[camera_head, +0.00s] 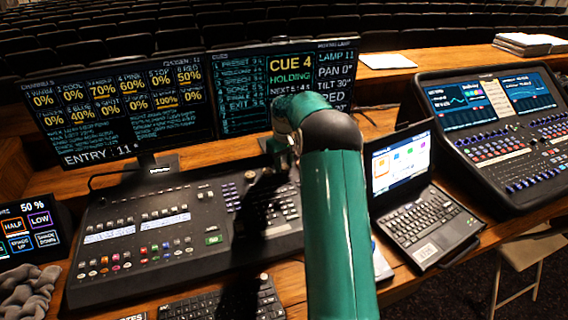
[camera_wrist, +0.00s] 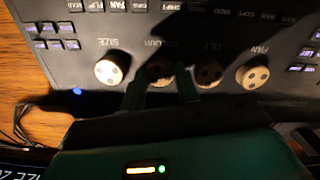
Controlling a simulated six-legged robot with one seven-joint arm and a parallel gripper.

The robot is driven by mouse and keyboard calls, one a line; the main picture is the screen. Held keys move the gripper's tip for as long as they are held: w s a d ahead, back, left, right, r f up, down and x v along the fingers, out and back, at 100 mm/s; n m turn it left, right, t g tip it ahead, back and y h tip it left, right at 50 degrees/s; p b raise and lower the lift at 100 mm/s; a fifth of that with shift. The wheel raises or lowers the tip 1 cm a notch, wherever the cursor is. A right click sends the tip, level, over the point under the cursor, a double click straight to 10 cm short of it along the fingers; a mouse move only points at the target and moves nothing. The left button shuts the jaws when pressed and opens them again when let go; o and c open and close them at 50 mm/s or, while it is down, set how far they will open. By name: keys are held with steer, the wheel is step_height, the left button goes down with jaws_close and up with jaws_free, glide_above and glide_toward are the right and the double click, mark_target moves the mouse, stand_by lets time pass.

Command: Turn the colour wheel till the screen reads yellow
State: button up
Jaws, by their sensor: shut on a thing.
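In the wrist view the console carries a row of round knobs with upside-down labels. The colour wheel (camera_wrist: 159,70) is the shaded knob under the label that reads COLOUR. My gripper (camera_wrist: 161,88) has one finger on each side of it and is shut on it.
The tilt knob (camera_wrist: 208,73) is close beside my gripper, with the pan knob (camera_wrist: 253,76) and size knob (camera_wrist: 110,70) further out. The lighting console (camera_head: 170,235) fills the middle of the desk. A laptop (camera_head: 415,205) and a second mixing desk (camera_head: 500,135) stand to the right.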

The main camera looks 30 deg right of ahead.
mark_target(284, 166)
steer(key=m, duration=0.5)
steer(key=shift+m, duration=2.4)
steer(key=shift+d, duration=0.1)
steer(key=o, duration=1)
steer(key=shift+r, duration=0.15)
step_height(284, 166, up, 14)
steer(key=shift+f, duration=0.2)
